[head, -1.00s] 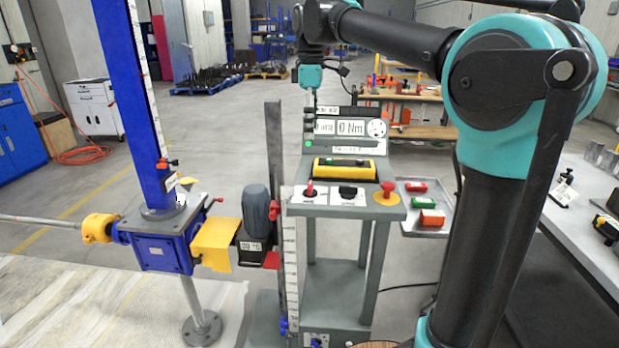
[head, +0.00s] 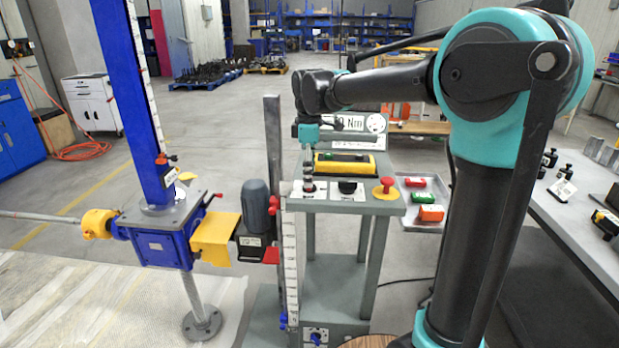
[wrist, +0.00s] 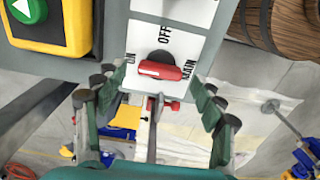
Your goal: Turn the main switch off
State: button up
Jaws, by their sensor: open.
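The main switch (wrist: 158,70) is a red handle on a white plate in the wrist view. The plate reads ON at left, OFF at top and MAIN at right. The handle lies roughly level, its white mark toward ON. My gripper (wrist: 154,88) is open and empty, one finger to each side of the handle and apart from it. In the head view my gripper (head: 308,180) points down over the left white plate of the grey console (head: 360,208) and mostly hides the switch.
A black knob (head: 348,187) and a red mushroom button (head: 387,185) sit right of the switch. A yellow-framed button box (head: 345,166) lies behind. A screw jack with a tall blue column (head: 130,80) and a grey motor (head: 256,205) stands left.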

jog(key=shift+f, duration=0.8)
jog(key=shift+c, duration=0.3)
jog(key=c, duration=1.1)
